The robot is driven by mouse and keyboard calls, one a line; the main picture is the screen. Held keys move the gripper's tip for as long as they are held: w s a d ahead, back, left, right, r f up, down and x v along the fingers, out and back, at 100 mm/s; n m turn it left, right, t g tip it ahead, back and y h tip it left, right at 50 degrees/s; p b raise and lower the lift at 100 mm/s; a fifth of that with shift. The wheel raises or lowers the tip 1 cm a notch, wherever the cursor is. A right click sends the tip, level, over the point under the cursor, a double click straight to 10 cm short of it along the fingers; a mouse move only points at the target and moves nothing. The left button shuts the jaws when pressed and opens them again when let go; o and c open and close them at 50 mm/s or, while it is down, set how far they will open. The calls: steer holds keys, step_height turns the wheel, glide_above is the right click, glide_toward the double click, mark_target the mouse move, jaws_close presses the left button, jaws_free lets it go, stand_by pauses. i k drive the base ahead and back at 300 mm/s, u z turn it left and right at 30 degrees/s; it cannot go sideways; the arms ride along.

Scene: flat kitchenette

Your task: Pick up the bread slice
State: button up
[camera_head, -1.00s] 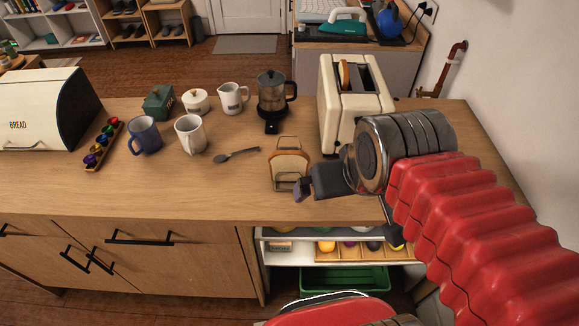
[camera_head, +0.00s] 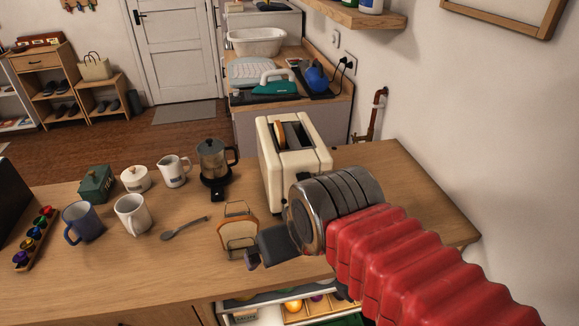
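A bread slice (camera_head: 240,236) with a brown crust stands upright in a small wire rack (camera_head: 236,208) on the wooden counter. Another bread slice (camera_head: 279,134) shows in a slot of the cream toaster (camera_head: 304,164) behind. My gripper (camera_head: 252,258) is low over the counter, just right of and in front of the racked slice. Its dark finger end is close to the slice's lower right edge; I cannot tell whether they touch. The gripper is seen side-on, so the gap between its fingers is hidden.
A capsule holder (camera_head: 35,240) is at far left. The counter (camera_head: 150,275) is clear in front.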

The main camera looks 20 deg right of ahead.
mark_target(244, 226)
steer(key=k, duration=1.35)
steer(key=u, duration=0.25)
steer(key=i, duration=0.4)
steer(key=u, duration=0.65)
steer(key=i, duration=1.05)
steer(key=z, duration=0.15)
